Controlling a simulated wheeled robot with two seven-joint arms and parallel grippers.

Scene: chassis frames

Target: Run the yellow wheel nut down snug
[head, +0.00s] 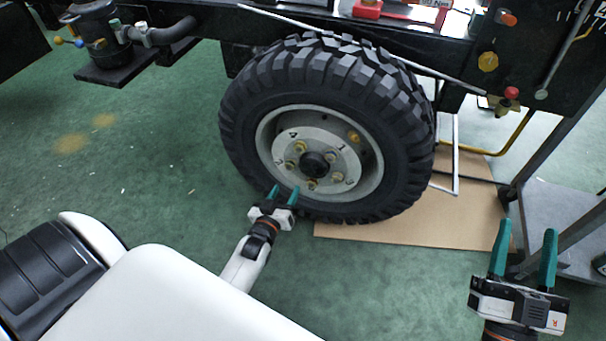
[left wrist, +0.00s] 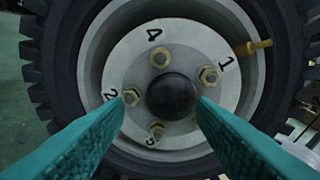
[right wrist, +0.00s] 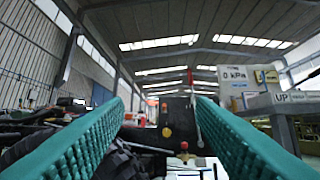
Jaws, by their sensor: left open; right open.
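The wheel (head: 328,125) with its black tyre and pale rim stands upright under the chassis. Several brass-yellow nuts or stud ends ring its black hub; the one by number 4 (left wrist: 160,58) looks rounder than the hex nut by number 1 (left wrist: 210,74) and the one by number 2 (left wrist: 131,97). I cannot tell which is the task's yellow nut. My left gripper (head: 284,194) is open and empty, in front of the lower rim, pointing at the wheel. In the left wrist view its fingers flank the black hub (left wrist: 172,97) and partly hide the lower right nut. My right gripper (head: 526,240) is open and empty, lower right.
A yellow valve stem (head: 354,137) sticks out of the rim. A grey rod (head: 400,65) slants across the tyre's top. A brown board (head: 400,232) lies under the wheel. A grey stand (head: 570,225) is close behind my right gripper. Green floor is clear at left.

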